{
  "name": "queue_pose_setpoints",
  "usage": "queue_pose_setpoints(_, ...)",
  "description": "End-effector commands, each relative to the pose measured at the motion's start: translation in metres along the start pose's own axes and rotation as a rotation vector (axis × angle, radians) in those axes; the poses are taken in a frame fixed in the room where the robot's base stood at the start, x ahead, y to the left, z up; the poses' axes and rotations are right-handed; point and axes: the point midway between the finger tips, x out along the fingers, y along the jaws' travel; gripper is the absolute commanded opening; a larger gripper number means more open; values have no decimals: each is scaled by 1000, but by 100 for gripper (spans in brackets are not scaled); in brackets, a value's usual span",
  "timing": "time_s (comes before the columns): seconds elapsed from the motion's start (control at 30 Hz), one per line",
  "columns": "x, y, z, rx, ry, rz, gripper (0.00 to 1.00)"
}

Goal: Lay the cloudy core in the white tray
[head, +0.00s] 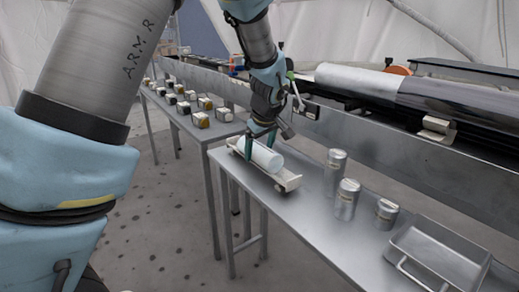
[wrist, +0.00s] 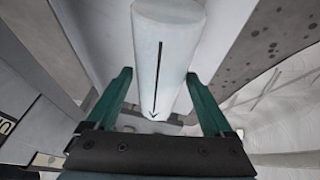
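The cloudy core (head: 264,158) is a pale, whitish cylinder lying level at the far left of the near bench. It also shows in the wrist view (wrist: 168,50), with a dark arrow along its side. My gripper (head: 262,139) points down with one green finger on each side of the core. In the wrist view the fingertips (wrist: 160,73) lie close against its sides, so it looks shut on the core. The white tray (head: 290,184) is long and cream-coloured, directly under the core. I cannot tell whether the core rests on its bottom.
Several metal cans (head: 347,199) stand on the bench to the right, with a grey metal tray (head: 437,258) at its near end. Labelled blocks (head: 201,119) sit on another bench behind left. A long rail with a dark tube (head: 455,103) runs behind.

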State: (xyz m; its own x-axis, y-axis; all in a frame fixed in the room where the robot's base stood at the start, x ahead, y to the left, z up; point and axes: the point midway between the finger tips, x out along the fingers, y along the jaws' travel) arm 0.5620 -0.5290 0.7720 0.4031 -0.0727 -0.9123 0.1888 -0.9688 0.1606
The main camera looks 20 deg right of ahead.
Motion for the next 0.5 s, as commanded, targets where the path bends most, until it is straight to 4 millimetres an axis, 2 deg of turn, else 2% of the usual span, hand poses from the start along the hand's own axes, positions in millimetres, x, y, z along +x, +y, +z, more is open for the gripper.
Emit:
queue_pose_setpoints(0.03,0,0,0,0,0,0,93)
queue_pose_setpoints(0.1,0,0,0,0,0,0,100)
queue_pose_setpoints(0.37,-1,-1,1,1,-1,-2,100)
queue_pose_setpoints(0.5,-14,0,0,0,0,1,100)
